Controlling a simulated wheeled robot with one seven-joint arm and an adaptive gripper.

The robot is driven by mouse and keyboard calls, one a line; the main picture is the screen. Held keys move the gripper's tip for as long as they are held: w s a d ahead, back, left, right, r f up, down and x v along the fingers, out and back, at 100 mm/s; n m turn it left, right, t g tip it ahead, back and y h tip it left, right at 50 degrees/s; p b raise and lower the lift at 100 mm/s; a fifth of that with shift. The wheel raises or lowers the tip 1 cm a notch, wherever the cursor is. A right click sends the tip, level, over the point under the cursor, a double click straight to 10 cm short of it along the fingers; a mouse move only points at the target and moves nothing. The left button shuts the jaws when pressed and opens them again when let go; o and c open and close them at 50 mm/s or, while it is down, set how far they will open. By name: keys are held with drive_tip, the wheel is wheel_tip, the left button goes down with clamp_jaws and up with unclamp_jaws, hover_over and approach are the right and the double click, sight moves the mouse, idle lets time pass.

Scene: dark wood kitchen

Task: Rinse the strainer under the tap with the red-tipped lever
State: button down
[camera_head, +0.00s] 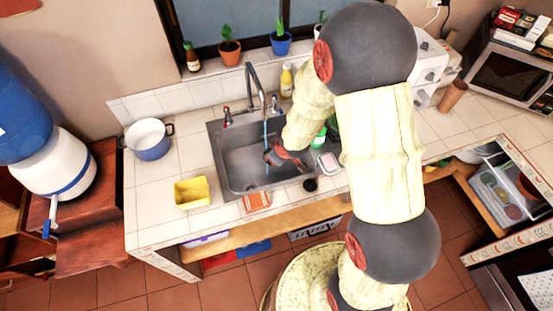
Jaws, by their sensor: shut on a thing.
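The sink (228,165) is a grey metal basin in the tiled counter. A tall curved tap (250,78) stands at its back edge. The red-tipped lever (227,116) is left of the tap, and a blue-tipped lever (274,103) is right of it. A thin blue stream of water (265,132) falls from the spout. My gripper (272,156) is low over the basin, its tips near the lower end of the stream. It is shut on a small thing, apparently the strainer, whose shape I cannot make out. My arm covers the right side of the sink.
A yellow tub (192,193) and a white-and-blue pot (149,139) stand left of the sink. A yellow bottle (286,81) is behind it. A sponge dish (328,162) and small black cap (310,185) lie right. Potted plants line the sill.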

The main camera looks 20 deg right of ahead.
drive_tip(key=w+a+f+p, duration=0.1)
drive_tip(key=w+f+p, duration=0.1)
drive_tip(key=w, duration=0.7)
drive_tip(key=shift+a, duration=0.25)
drive_tip(key=shift+w, duration=0.1)
drive_tip(key=shift+d+r, duration=0.1)
drive_tip(key=shift+d, duration=0.05)
idle(0.5)
drive_tip(key=shift+s+d, duration=0.3)
drive_tip(key=shift+d, duration=0.1)
drive_tip(key=shift+w+a, duration=0.1)
drive_tip(key=shift+a, duration=0.05)
drive_tip(key=shift+w+a, duration=0.25)
drive_tip(key=shift+a, duration=0.15)
